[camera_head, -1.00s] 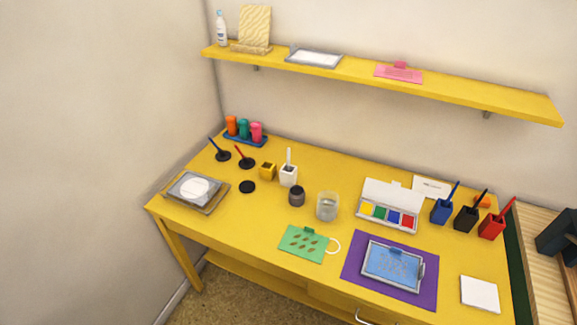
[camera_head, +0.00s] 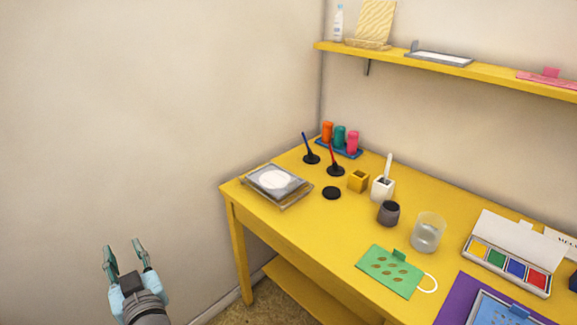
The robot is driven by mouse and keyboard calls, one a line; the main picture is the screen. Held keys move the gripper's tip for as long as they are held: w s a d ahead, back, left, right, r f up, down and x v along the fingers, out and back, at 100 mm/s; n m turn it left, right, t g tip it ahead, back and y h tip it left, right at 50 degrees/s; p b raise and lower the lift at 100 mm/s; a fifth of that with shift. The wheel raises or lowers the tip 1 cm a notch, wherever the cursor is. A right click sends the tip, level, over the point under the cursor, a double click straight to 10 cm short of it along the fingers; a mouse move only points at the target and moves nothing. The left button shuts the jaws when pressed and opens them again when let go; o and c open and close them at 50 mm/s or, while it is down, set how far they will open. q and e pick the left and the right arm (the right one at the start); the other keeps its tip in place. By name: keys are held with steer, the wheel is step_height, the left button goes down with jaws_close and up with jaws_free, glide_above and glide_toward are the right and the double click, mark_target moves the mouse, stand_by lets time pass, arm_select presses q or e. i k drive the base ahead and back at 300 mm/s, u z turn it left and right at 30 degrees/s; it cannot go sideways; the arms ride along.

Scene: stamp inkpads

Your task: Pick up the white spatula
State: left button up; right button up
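The white spatula (camera_head: 388,165) stands upright in a small white square cup (camera_head: 382,189) on the yellow table, near the middle of the view. Its upper part sticks out above the rim; its lower part is hidden in the cup. My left gripper (camera_head: 126,259) is at the lower left, in front of the bare wall, well left of the table. Its two fingers are spread apart with nothing between them. It is far from the spatula. My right gripper is not in view.
Close to the white cup are a small yellow cup (camera_head: 358,181), a dark grey pot (camera_head: 389,212) and a glass of water (camera_head: 428,233). A black disc (camera_head: 331,193) lies left of them. Brushes, bottles and a paint box (camera_head: 508,262) stand around. A shelf (camera_head: 450,69) hangs above.

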mark_target(391, 156)
steer(key=u, duration=0.1)
steer(key=i, duration=0.6)
steer(key=z, duration=2.15)
